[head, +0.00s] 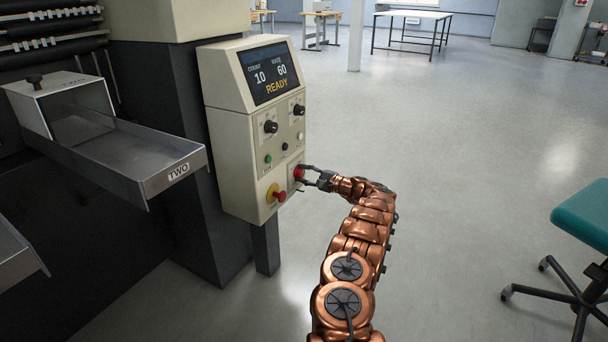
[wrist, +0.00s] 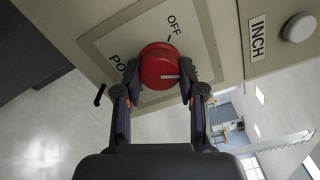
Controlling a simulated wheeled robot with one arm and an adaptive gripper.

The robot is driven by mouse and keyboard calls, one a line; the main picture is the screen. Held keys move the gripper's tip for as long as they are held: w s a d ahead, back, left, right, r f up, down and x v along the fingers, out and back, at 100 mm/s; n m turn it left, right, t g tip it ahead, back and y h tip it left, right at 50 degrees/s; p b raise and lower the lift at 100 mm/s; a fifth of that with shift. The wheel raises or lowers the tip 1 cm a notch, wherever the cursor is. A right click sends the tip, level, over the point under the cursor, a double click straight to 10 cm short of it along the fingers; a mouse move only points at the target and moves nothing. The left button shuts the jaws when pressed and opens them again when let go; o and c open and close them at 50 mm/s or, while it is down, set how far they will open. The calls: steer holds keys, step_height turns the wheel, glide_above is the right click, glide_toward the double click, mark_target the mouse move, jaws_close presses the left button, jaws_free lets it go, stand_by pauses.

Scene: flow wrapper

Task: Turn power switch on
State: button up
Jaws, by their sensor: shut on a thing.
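The power switch is a red round knob (head: 299,173) low on the right of the cream control panel. In the wrist view the red knob (wrist: 160,66) has a white mark that points right, away from the OFF label (wrist: 173,23) above it. The plate lettering beside the knob is partly hidden by my fingers. My gripper (head: 304,175) has come in from the right and is shut on the knob. In the wrist view, my gripper (wrist: 160,80) has one finger on each side of it.
The display (head: 270,73) reads READY, count 10, rate 60. A red button on a yellow base (head: 277,194) is just left and below the knob. Black dials (head: 270,126) are above. A metal tray (head: 130,160) juts out at left. A teal chair (head: 585,215) stands right.

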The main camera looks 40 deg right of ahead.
steer(key=m, duration=0.4)
steer(key=shift+f+p, duration=0.1)
steer(key=shift+p, duration=0.2)
stand_by(0.3)
steer(key=o, duration=1.1)
steer(key=shift+o, duration=0.2)
steer(key=v, duration=1.2)
